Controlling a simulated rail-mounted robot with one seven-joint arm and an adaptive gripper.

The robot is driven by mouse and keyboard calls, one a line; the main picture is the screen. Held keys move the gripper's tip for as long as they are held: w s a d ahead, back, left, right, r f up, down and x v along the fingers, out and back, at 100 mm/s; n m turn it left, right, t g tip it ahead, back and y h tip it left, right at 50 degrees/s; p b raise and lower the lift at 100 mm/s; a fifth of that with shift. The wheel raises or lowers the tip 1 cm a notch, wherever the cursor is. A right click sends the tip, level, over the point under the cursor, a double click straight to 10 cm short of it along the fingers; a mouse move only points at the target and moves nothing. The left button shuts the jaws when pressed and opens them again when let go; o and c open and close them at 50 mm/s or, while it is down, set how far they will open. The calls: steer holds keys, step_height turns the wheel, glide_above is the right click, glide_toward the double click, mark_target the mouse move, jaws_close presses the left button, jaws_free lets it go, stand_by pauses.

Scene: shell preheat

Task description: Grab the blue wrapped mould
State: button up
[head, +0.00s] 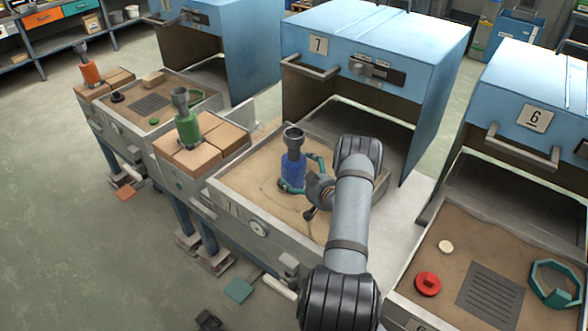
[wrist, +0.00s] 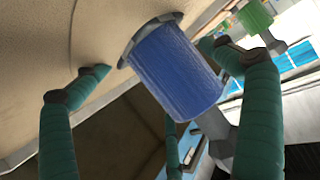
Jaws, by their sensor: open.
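The blue wrapped mould (head: 292,174) stands upright on the sand of the tray under the hood numbered 7, with a grey cup-shaped top. In the wrist view its blue wrap (wrist: 178,72) fills the middle, with a pale grey rim at one end. My gripper (head: 302,174) has teal fingers and comes in from the right at low height. The fingers are open, one on each side of the mould. In the wrist view a gap shows between the left finger and the wrap; the right fingertip is partly hidden behind the mould, so contact there is unclear.
A green wrapped mould (head: 187,122) stands on bricks left of the tray (head: 228,195). An orange one (head: 90,69) stands farther left. The blue hood (head: 375,35) overhangs behind. At right, another sand tray holds a red piece (head: 428,285) and a teal ring (head: 556,284).

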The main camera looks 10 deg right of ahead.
steer(key=shift+w+f, duration=0.2)
steer(key=shift+w, duration=0.3)
steer(key=shift+a, duration=0.1)
steer(key=shift+c, duration=0.2)
steer(key=c, duration=1.3)
steer(key=shift+r, duration=0.15)
steer(key=shift+c, duration=1.1)
